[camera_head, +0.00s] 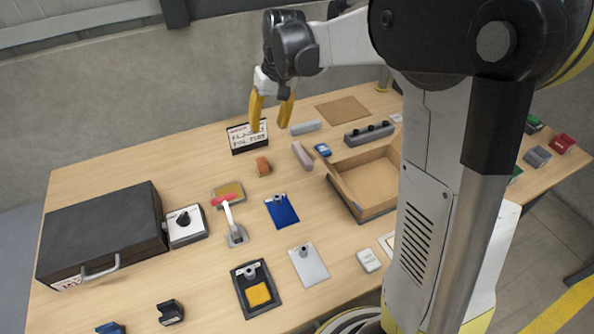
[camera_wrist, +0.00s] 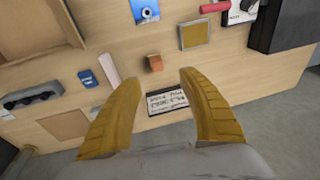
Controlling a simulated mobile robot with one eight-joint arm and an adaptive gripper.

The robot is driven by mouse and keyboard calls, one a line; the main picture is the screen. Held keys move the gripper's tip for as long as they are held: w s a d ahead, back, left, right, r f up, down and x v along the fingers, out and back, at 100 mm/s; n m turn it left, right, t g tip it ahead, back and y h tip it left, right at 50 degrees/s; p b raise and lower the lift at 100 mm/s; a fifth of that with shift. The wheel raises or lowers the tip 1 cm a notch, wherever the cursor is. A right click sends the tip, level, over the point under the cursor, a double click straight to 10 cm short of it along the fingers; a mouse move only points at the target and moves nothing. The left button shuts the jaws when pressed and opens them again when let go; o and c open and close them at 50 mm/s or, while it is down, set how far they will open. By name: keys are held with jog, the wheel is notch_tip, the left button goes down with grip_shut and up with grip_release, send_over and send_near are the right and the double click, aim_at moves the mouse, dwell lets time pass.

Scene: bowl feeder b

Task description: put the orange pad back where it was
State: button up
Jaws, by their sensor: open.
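A yellow-orange pad (camera_head: 258,294) lies on a dark clipboard-like board (camera_head: 244,303) with a grey clip, near the table's front. Another orange-tan square in a grey frame (camera_head: 240,186) lies mid-table, partly behind a lever; it also shows in the wrist view (camera_wrist: 195,34). I cannot tell for sure which one is the task's pad. A small orange-brown block (camera_head: 263,166) stands farther back and shows in the wrist view (camera_wrist: 155,62). My gripper (camera_head: 270,122) is open and empty above the back of the table. Its yellow fingers (camera_wrist: 149,75) are spread in the wrist view.
A black case (camera_head: 102,236) and a knob box (camera_head: 186,226) stand left. A red-handled lever (camera_head: 236,236) is mid-table. A wooden tray (camera_head: 345,192) is right of centre. Blue (camera_head: 282,210) and white (camera_head: 309,265) clipped boards lie between.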

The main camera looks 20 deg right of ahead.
jog(key=s+a+r+t+h, duration=0.1)
jog(key=s+r+t, duration=0.35)
jog(key=s, duration=0.95)
jog(key=s+t, duration=0.1)
jog(key=s, duration=0.8)
jog(key=shift+s+a+f+h, duration=0.2)
jog(key=shift+s+f+h, duration=0.1)
jog(key=shift+s+f, duration=0.15)
